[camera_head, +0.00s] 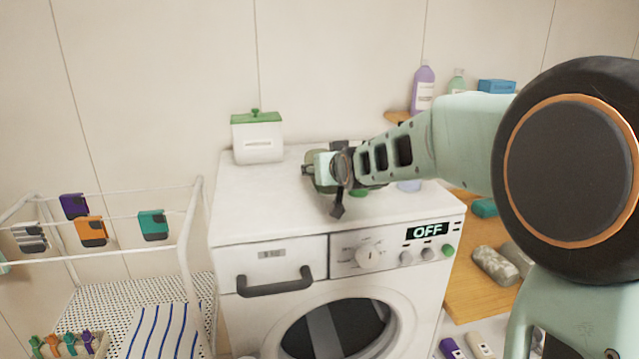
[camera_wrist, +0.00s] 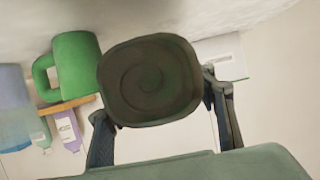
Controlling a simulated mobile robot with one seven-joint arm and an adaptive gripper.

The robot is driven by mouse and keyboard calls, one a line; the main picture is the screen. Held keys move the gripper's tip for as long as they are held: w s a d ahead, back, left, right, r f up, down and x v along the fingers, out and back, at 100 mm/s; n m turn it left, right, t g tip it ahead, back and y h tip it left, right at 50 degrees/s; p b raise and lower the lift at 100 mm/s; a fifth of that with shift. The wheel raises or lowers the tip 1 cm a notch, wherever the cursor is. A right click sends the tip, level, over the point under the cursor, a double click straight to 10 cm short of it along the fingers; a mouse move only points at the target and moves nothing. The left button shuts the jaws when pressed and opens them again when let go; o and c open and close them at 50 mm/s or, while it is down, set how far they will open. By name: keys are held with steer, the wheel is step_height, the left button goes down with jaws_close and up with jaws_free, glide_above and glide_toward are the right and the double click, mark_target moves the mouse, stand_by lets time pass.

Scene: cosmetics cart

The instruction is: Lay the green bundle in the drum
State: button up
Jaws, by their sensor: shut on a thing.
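The green bundle (camera_wrist: 150,80) is a dark green roll with a spiral end, seen end-on in the wrist view. My gripper (camera_wrist: 158,98) is shut on it, with one finger on each side. In the head view, my gripper (camera_head: 322,180) is over the washing machine top (camera_head: 250,200), and the olive-green bundle (camera_head: 312,157) is partly hidden by it. The drum (camera_head: 340,330) is behind the round front of the machine, low in the head view and cut by the frame edge. I cannot tell whether its door is open.
A white box with a green lid (camera_head: 257,140) stands at the back left of the machine top. A green mug (camera_wrist: 78,65) and a blue cup (camera_wrist: 14,105) are close to my gripper. A drying rack (camera_head: 185,235) stands left. A wooden counter (camera_head: 475,285) with items is right.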

steer(key=shift+w+a+f, duration=0.1)
steer(key=shift+w+f, duration=0.05)
steer(key=shift+f, duration=0.3)
steer(key=f, duration=0.1)
steer(key=f+b, duration=0.2)
steer(key=shift+w+a+f, duration=0.1)
steer(key=shift+w+a, duration=0.05)
steer(key=shift+w, duration=0.1)
steer(key=shift+s+r, duration=0.15)
steer(key=shift+r, duration=0.05)
steer(key=shift+f, duration=0.15)
steer(key=o, duration=0.9)
steer(key=shift+f, duration=0.15)
steer(key=shift+c, duration=0.2)
steer(key=shift+o, duration=0.8)
steer(key=shift+r, duration=0.2)
steer(key=shift+s+r, duration=0.1)
